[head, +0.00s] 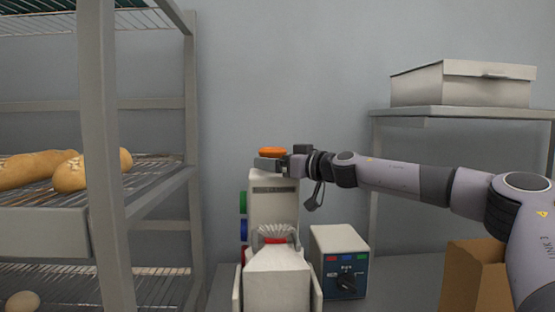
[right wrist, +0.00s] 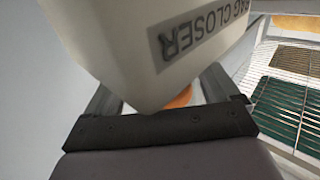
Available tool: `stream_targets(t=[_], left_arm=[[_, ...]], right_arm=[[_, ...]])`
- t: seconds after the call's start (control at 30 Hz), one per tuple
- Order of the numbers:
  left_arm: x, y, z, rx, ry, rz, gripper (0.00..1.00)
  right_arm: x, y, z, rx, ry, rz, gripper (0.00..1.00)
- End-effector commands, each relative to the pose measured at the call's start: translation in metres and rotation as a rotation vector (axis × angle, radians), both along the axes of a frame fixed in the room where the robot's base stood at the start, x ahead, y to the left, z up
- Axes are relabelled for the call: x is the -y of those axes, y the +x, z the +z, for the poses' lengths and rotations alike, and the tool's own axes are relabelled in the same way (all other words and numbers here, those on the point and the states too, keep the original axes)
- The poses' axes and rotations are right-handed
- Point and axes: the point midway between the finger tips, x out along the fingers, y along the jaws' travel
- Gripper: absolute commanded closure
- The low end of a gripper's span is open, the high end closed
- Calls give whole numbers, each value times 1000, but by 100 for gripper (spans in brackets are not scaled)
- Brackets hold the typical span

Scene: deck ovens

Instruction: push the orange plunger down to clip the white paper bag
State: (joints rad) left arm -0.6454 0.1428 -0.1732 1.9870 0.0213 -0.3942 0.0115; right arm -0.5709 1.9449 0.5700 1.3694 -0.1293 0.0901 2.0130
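The orange plunger (head: 272,151) sits on top of the pale bag closer (head: 273,200), with its disc raised above the housing. My right gripper (head: 270,163) is at the closer's top, just under the disc's front edge. In the right wrist view its fingers (right wrist: 160,95) are spread apart, with the closer's labelled body (right wrist: 150,45) and a sliver of the orange plunger (right wrist: 181,97) showing between them. I cannot tell whether they touch it. The white paper bag (head: 277,275) stands upright before the closer, its neck gathered, with red showing there. My left gripper is not in view.
A control box (head: 340,262) with a dial stands right of the bag. A rack (head: 97,150) with bread loaves (head: 40,168) is at the left. A brown cardboard box (head: 475,275) is at the lower right, and a lidded metal bin (head: 462,84) rests on a shelf.

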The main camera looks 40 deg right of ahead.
Motion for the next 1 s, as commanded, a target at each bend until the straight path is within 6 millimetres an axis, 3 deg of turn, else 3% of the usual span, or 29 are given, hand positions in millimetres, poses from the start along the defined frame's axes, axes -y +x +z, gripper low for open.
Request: stream_targets(t=[0.37, 1.0], left_arm=[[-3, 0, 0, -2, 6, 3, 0], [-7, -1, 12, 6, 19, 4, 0]], right_arm=[[1, -3, 5, 8, 1, -3, 0], [5, -41, 6, 9, 1, -5, 0]])
